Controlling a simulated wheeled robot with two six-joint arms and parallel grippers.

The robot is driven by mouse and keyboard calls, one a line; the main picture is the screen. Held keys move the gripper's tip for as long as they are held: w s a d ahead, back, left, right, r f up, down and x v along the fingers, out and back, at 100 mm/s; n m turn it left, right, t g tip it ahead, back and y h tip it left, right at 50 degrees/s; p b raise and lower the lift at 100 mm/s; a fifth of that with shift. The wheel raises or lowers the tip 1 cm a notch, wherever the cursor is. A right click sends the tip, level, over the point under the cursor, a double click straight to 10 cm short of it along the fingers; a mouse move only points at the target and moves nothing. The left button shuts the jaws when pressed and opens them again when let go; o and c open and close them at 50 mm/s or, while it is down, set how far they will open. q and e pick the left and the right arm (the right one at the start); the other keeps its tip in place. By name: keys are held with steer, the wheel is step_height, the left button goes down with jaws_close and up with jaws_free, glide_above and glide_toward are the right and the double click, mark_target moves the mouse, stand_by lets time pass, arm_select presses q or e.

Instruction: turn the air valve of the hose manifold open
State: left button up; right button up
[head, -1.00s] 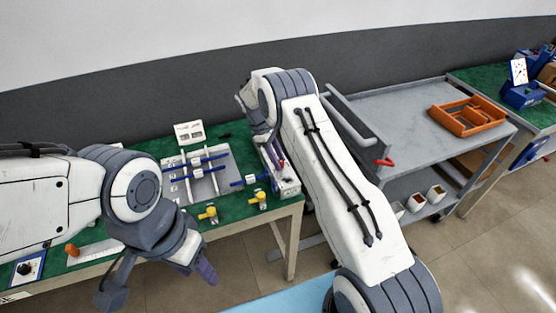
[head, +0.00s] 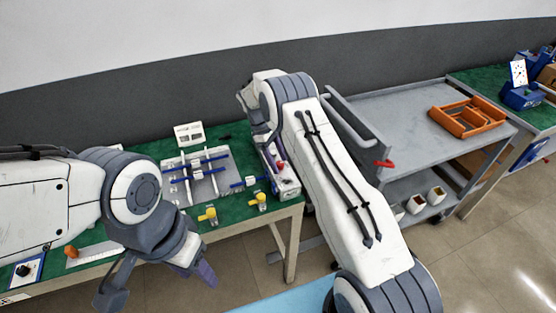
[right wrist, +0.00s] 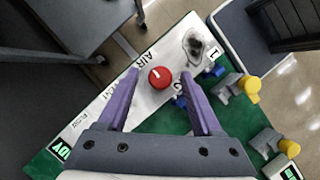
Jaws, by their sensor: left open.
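The hose manifold is a white panel (right wrist: 112,112) with the words AIR and VENT; its white body (head: 289,187) also shows in the head view, at the table's right end. The air valve is a round red knob (right wrist: 160,77) with a small white mark; in the head view the knob (head: 280,166) is partly covered. My right gripper (right wrist: 160,74) is open, its purple fingers on either side of the knob with gaps visible. Its height over the panel is unclear. My left gripper (head: 196,268) is open and empty in front of the table, pointing down.
Yellow-handled valves (head: 209,214) stand at the table's front edge, left of the manifold. A grey rack with blue-banded tubes (head: 196,178) lies behind them. A grey cart (head: 395,105) with an orange tray (head: 468,117) stands to the right.

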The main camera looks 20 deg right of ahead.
steer(key=b+v, duration=0.1)
steer(key=v, duration=0.9)
steer(key=shift+r, duration=0.2)
